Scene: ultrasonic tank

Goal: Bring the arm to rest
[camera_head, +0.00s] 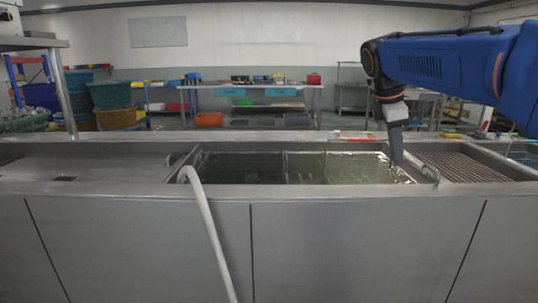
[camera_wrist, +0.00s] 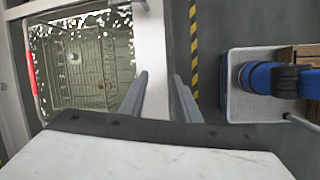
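My blue arm (camera_head: 445,65) reaches in from the right. My gripper (camera_head: 397,158) points down in front of or over the right end of the water-filled tank (camera_head: 240,167); its exact height over the rim is hard to tell. In the wrist view my gripper (camera_wrist: 160,80) shows two grey fingers apart, with nothing between them but the view of the pale rim and floor below. The tank's water (camera_wrist: 110,50) lies left of the fingers there, with a wire basket (camera_wrist: 75,75) under the surface.
A ribbed drain area (camera_head: 465,166) lies right of the tank, and a flat metal cover (camera_head: 90,170) left. A pale hose (camera_head: 210,225) hangs over the front. A red item (camera_head: 357,139) lies on the back rim. A yellow-black floor stripe (camera_wrist: 194,45) runs beside the tank.

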